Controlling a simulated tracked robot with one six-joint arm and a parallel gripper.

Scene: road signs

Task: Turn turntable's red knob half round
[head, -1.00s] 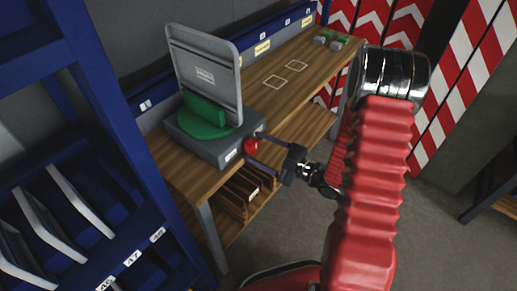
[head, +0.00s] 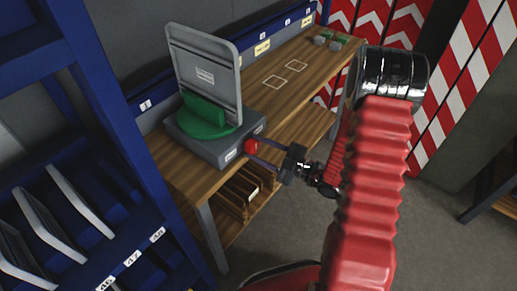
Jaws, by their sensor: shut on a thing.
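The turntable is a grey box (head: 211,148) on the wooden workbench. It has a green round platform with a green block (head: 203,112) on top. A grey upright sign panel (head: 204,76) with rounded corners stands on the platform, its small label facing me. The red knob (head: 251,146) is on the box's right side, near its front corner. My gripper (head: 258,150) reaches in from the right, its two thin fingers shut on the knob, one above and one below. The fingertips' exact contact is too small to make out.
The workbench top (head: 305,75) is clear to the right, with two outlined squares and small grey and green blocks (head: 329,40) at the far end. A blue shelf rack (head: 95,170) stands close on the left. Red-and-white striped panels stand behind.

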